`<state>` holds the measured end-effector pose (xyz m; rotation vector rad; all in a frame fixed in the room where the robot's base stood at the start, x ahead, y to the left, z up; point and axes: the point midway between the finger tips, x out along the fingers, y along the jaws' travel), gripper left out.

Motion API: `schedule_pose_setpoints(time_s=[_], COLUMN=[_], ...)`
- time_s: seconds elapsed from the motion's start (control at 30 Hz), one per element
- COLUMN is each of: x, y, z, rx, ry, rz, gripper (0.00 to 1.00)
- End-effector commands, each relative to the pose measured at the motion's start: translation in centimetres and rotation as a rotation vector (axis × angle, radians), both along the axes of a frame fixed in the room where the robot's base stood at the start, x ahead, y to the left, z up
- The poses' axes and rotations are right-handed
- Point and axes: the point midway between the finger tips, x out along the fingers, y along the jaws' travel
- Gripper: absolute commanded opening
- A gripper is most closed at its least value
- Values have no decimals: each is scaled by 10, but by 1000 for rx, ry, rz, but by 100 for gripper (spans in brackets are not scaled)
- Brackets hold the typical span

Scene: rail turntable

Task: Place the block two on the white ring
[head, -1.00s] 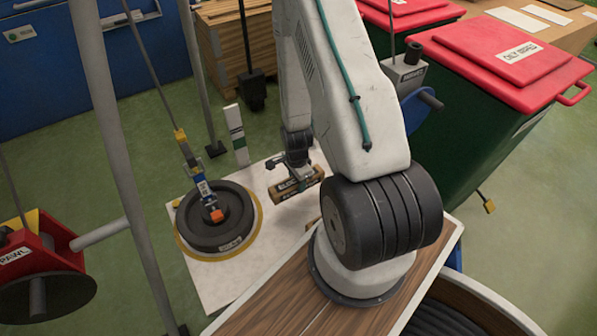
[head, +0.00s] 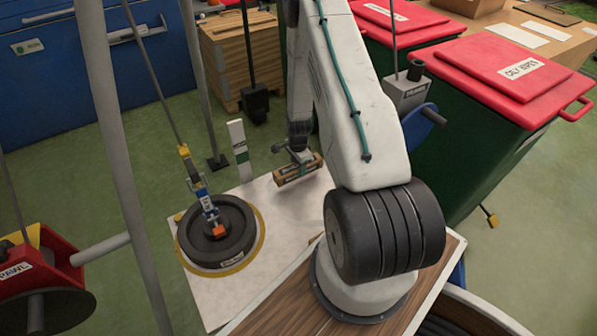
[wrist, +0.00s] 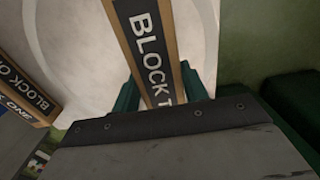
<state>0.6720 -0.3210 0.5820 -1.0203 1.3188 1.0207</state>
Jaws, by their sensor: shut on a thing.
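My gripper (head: 300,157) is shut on block two (head: 298,170), a brown block with a dark label, over the far right part of the pale board (head: 240,290) in the head view. In the wrist view, block two (wrist: 140,30) runs between the green fingers of my gripper (wrist: 160,95), its label partly hidden by the gripper body. A faint pale curved band, perhaps the white ring (wrist: 35,50), shows left of it on a light surface. I cannot tell the height of the block above it. Block one (wrist: 22,88) is at the left edge.
A black wheel (head: 232,215) inside a yellow ring (head: 259,240) sits on the board, with a rod and hook over its middle. A white-and-green post (head: 238,140) stands behind it. Grey poles (head: 118,160) and a red pawl unit (head: 55,262) are left; red-lidded bins (head: 515,70) are right.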

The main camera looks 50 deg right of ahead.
Motion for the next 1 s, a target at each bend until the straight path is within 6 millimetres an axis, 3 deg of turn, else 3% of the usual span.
schedule_pose_setpoints(time_s=[0.07, 0.3, 0.63, 0.67, 0.73, 1.0], x=[5, 3, 3, 3, 3, 3], y=[-6, -4, -4, -4, -4, -4], z=[-2, -36, -38, -39, -38, -38], rx=[0, 1, 0, 0, 0, 0], ry=[-1, 1, 0, 0, 0, 0], rz=[-1, 0, 0, 0, 0, 0], gripper=[12, 12, 12, 46, 65, 65])
